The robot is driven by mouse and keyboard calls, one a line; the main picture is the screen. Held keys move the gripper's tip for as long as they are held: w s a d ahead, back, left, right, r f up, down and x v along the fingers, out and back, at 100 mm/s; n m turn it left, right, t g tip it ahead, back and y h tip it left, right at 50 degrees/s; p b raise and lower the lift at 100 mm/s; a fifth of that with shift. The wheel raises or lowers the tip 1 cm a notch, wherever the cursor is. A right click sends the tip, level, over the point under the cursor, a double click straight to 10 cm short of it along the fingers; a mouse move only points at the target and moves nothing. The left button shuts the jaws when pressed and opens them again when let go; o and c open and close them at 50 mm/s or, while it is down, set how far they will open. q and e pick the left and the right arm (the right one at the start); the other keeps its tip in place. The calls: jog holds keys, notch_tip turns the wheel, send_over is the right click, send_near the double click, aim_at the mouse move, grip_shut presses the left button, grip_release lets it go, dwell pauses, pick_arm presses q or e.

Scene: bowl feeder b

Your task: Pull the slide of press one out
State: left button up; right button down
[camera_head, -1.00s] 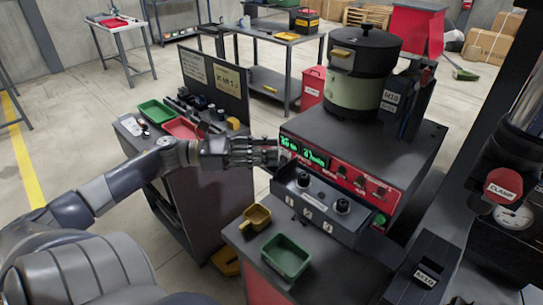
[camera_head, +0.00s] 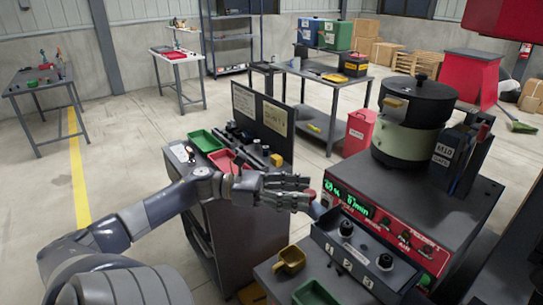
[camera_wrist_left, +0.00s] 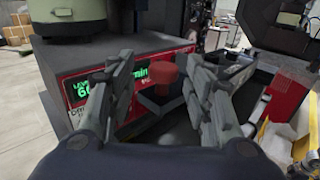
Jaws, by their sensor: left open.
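My left gripper (camera_head: 306,194) is open at the left front corner of the feeder's control unit. In the left wrist view, the two fingers of the gripper (camera_wrist_left: 160,66) are spread, with a red knob (camera_wrist_left: 163,72) showing between them. I cannot tell whether they touch it. The red knob (camera_head: 312,194) also shows small at the fingertips in the head view. No press or slide can be made out for certain in either current view. My right gripper is not in view.
The feeder's red panel (camera_head: 385,222) with green digits and the dark-lidded bowl (camera_head: 411,120) stand right of my left gripper. A black box with knobs (camera_head: 352,250), a yellow scoop (camera_head: 290,260) and a green tray (camera_head: 316,294) are in front. A side cabinet holds a red tray (camera_head: 226,160).

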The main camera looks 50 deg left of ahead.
pick_arm(q)
jog(key=v, duration=0.9)
jog(key=shift+s+a, duration=0.2)
jog(key=shift+a, duration=0.1)
